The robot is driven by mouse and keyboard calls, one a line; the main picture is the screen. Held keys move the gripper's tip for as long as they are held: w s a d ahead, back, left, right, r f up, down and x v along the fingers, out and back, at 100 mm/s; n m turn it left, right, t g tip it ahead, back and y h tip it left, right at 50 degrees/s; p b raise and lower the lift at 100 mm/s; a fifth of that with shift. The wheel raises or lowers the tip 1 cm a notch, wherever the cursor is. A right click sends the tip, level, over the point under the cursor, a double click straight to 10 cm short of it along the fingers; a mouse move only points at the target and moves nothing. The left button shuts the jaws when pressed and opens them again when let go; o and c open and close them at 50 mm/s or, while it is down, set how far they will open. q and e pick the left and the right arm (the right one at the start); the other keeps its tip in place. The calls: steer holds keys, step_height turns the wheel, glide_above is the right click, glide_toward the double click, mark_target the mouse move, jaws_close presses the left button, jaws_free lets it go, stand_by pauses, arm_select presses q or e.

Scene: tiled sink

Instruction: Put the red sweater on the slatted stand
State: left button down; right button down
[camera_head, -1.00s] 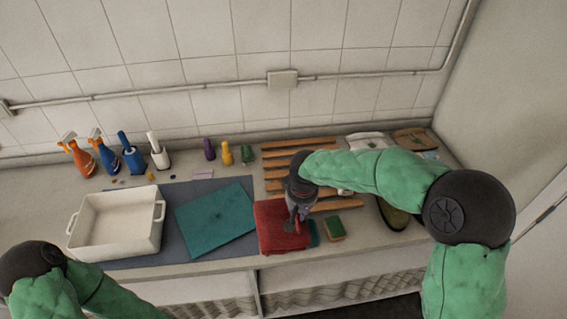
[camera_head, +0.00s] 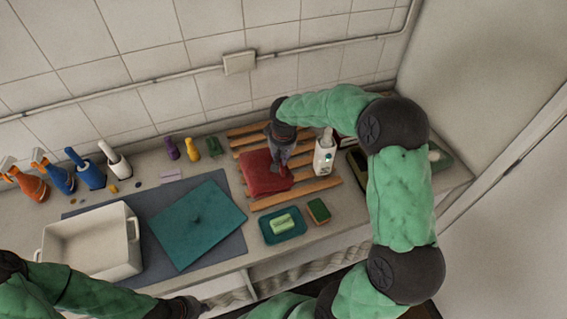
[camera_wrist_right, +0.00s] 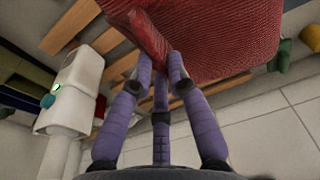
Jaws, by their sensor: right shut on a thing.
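The red sweater (camera_head: 262,178) is a folded bundle over the left part of the slatted stand (camera_head: 312,190), whose wooden slats show around it. My right gripper (camera_head: 282,160) is shut on the sweater's right side. In the right wrist view, the fingers (camera_wrist_right: 160,58) pinch a fold of the red cloth (camera_wrist_right: 225,35), with wooden slats (camera_wrist_right: 70,25) beyond. I cannot tell whether the sweater's underside touches the slats. My left gripper (camera_head: 190,307) is low at the bottom edge, in front of the counter, and its fingers are unclear.
A white bottle (camera_head: 324,155) stands right of the sweater; it also shows in the wrist view (camera_wrist_right: 75,90). A teal dish with soap (camera_head: 268,237) and a sponge (camera_head: 318,211) lie in front. A teal board (camera_head: 180,235) and white basin (camera_head: 75,250) are left.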

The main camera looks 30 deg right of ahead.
steer(key=d+f, duration=0.1)
steer(key=w+d+f, duration=0.1)
steer(key=f, duration=0.1)
steer(key=w+d+f, duration=0.1)
steer(key=shift+f, duration=0.35)
steer(key=shift+w+f, duration=0.15)
steer(key=shift+f, duration=1.4)
steer(key=shift+f+b, duration=0.1)
steer(key=shift+b, duration=0.2)
steer(key=c, duration=1.2)
jaws_free()
steer(key=r, duration=0.4)
steer(key=s+r, duration=0.1)
steer(key=r, duration=0.3)
steer(key=s+r+p, duration=0.1)
steer(key=r, duration=0.3)
steer(key=shift+a, duration=0.2)
